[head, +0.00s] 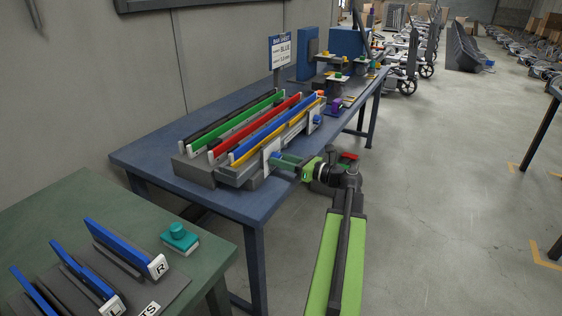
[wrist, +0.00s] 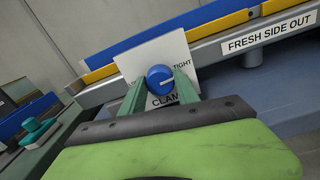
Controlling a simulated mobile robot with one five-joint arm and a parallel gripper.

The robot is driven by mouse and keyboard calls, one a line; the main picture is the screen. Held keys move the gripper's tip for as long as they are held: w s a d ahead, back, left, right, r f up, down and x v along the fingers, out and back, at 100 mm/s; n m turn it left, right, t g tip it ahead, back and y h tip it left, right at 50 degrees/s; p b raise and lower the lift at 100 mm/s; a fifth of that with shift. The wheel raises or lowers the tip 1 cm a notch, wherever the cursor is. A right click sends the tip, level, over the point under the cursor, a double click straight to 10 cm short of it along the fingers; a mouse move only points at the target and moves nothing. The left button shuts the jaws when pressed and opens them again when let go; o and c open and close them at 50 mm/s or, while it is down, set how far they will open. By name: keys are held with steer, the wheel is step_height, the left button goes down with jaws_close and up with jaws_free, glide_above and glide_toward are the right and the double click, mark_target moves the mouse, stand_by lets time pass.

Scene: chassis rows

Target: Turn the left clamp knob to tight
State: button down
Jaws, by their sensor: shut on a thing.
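The left clamp knob (wrist: 159,79) is round and blue, on a white plate (wrist: 183,50) lettered "TIGHT" at upper right and "CLAMP" below; the label at left is partly hidden. A pale mark on the knob points roughly right in the wrist view. My gripper (wrist: 160,84) has one green finger on each side of the knob and is shut on it. In the head view my gripper (head: 279,158) reaches from the right to the white plate (head: 268,163) at the near end of the fixture. The knob is small there.
The fixture holds green (head: 235,121), red (head: 255,126) and blue (head: 273,130) strips on the blue table (head: 140,158). A second white plate (head: 314,114) stands farther along. A green table (head: 75,205) with blue strips and a teal button (head: 178,232) is at lower left. Floor to the right is open.

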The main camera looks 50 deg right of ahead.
steer(key=c, duration=0.9)
jaws_free()
steer(key=shift+s, duration=0.1)
steer(key=v, duration=1.7)
steer(key=shift+s, duration=0.15)
steer(key=shift+f, duration=0.1)
